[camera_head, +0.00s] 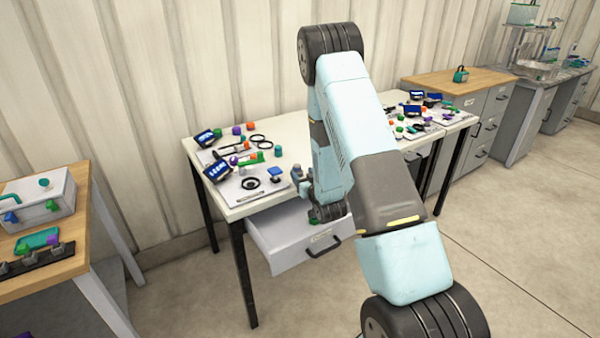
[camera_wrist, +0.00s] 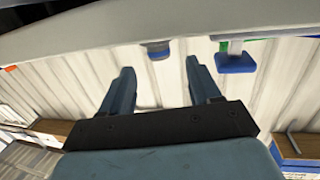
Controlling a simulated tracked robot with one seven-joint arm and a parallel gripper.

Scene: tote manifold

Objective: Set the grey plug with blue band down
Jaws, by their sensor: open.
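My gripper (camera_wrist: 159,64) is open in the wrist view, its two fingers apart with nothing between them. A short grey piece with a bluish tint, seemingly the grey plug with blue band (camera_wrist: 157,49), is at the worktop just beyond the fingertips, in line with the gap. The wrist picture is upside down, so the plug seems to hang from the top. In the head view my gripper (camera_head: 304,187) is at the front edge of the white worktop (camera_head: 236,202). My arm hides much of that area, and I cannot separate the plug from the gripper there.
A blue square-topped piece (camera_head: 276,173) stands close left of my gripper; it also shows in the wrist view (camera_wrist: 236,62). An open drawer (camera_head: 290,245) juts out below. A black ring (camera_head: 250,183) and several coloured parts crowd the worktop's left half.

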